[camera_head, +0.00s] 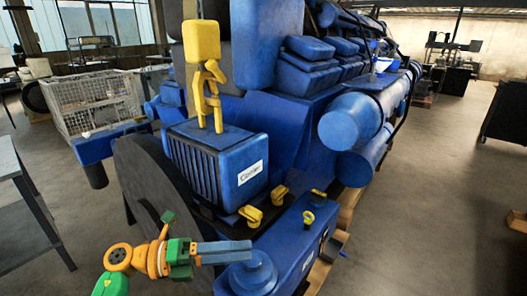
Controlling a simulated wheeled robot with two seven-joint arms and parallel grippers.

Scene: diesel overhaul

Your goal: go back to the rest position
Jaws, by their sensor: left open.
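My left gripper (250,251) is low in the head view, at the end of my green and orange arm. Its two grey fingers point right and are apart, with nothing seen between them. They show in front of the blue engine (290,150), just above a round blue cap (252,274) in the picture. Whether they touch it I cannot tell. My right gripper is not in view.
A blue labelled box (220,165) with a yellow figure-like part (207,90) stands behind the gripper. Small yellow handles (250,214) sit nearby. A wire crate (95,103) and a grey table (20,215) stand left.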

